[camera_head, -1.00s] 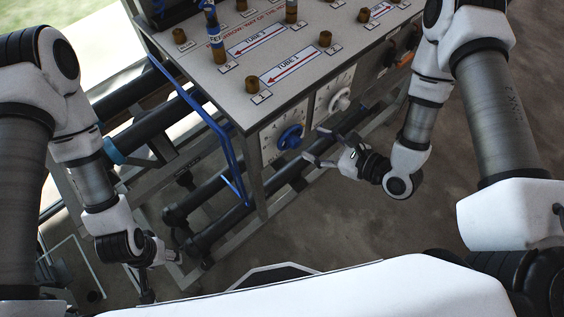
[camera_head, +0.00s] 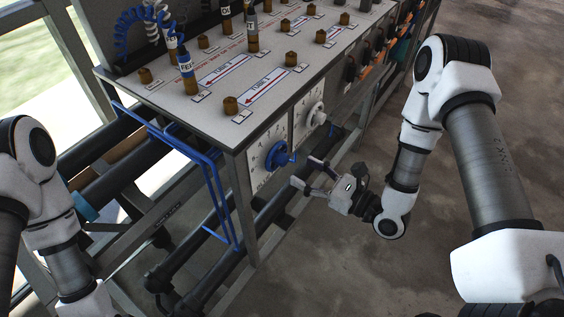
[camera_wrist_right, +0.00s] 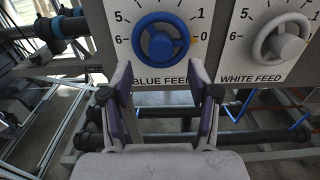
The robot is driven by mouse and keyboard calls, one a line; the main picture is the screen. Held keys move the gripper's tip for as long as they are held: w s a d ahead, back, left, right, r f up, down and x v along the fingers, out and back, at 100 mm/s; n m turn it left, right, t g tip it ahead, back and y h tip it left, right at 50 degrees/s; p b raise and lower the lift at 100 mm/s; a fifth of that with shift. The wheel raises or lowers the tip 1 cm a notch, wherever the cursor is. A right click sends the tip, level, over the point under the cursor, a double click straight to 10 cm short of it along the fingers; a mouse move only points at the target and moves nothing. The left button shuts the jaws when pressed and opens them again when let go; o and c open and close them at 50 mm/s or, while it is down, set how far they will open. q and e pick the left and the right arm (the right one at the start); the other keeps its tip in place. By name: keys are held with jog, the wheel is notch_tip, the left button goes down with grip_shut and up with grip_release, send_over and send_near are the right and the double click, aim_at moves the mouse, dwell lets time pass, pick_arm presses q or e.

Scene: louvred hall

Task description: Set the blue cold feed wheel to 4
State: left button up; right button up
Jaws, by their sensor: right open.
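The blue feed wheel (camera_head: 277,156) is on a white dial plate on the front of the bench. In the right wrist view the wheel (camera_wrist_right: 161,17) sits above "BLUE FEED"; 5 and 6 show left, 1 and 0 right. A small orange mark shows beside the 0; the top of the dial is cut off. My right gripper (camera_head: 305,171) is open and empty, apart from the wheel, to its lower right in the head view. In the right wrist view its fingers (camera_wrist_right: 161,76) are spread just below the wheel. My left gripper is out of frame.
A white feed wheel (camera_head: 316,116) is close to the right of the blue one. Blue bent pipes (camera_head: 214,185) stand left of the dial. Dark pipes (camera_head: 205,250) run low beneath the bench (camera_head: 200,110). Open floor (camera_head: 345,265) lies in front.

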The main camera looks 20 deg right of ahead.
aim_at(286, 159)
jog(key=shift+b+x, duration=0.7)
jog(key=shift+x, duration=2.4)
jog(key=shift+w, duration=0.25)
jog(key=shift+o, duration=0.5)
jog(key=shift+a, duration=0.1)
jog(key=c, duration=1.1)
jog(key=shift+s+r, duration=0.2)
grip_shut()
